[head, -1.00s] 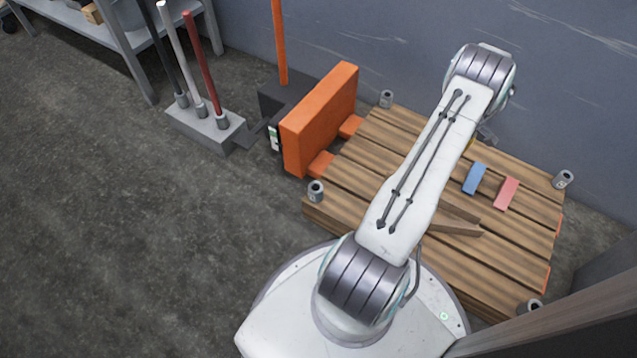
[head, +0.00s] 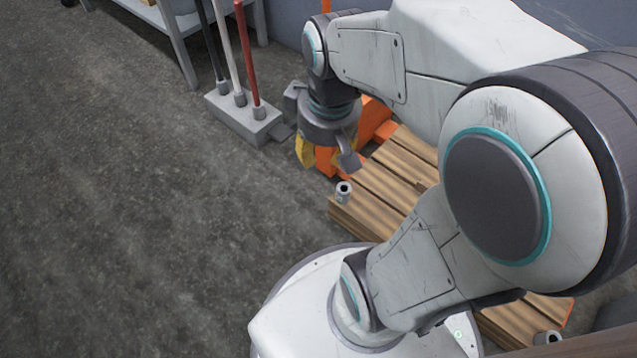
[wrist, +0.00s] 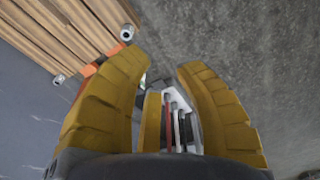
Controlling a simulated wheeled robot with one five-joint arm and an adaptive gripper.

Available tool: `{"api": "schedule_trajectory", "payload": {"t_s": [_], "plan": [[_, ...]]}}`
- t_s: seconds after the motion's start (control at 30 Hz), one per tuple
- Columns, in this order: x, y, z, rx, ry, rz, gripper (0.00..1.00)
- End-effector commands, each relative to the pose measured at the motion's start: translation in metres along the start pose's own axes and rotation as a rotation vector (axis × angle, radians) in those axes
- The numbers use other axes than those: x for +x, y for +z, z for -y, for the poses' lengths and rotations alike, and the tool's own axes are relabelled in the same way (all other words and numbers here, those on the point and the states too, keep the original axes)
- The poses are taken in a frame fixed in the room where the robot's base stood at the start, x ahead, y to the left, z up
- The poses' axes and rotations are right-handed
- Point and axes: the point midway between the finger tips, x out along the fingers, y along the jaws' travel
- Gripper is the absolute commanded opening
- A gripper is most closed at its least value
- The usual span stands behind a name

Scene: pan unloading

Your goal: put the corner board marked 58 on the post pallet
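The wooden pallet with grey corner posts (head: 368,206) is at the centre right of the head view, mostly covered by my arm. One of its posts (head: 344,190) shows at the near left corner. The pallet also shows at the top left of the wrist view (wrist: 62,32). My gripper (head: 322,160) hangs above the floor and the pallet's left side. In the wrist view its yellow fingers (wrist: 160,64) stand apart, with no held object visible between them. I cannot make out a corner board or the number 58 in the current views.
A grey block holding upright poles (head: 243,118) stands left of my gripper; it appears beyond the fingers in the wrist view. A grey shelf (head: 180,40) is behind it. An orange object (head: 376,118) stands partly hidden behind my gripper. The floor at left is clear.

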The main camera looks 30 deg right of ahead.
Motion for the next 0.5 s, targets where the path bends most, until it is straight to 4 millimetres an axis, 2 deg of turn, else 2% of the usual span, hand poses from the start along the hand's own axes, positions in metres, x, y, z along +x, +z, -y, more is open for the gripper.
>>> {"api": "schedule_trajectory", "payload": {"t_s": [0.03,0.2,0.3,0.5], "plan": [[-0.003,0.012,0.013,0.0,-0.005,-0.011,0.3],[-0.004,0.039,0.035,0.025,-0.02,-0.026,0.3],[-0.004,0.048,0.041,0.036,-0.025,-0.03,0.3],[-0.004,0.054,0.044,0.044,-0.028,-0.032,0.3]]}}
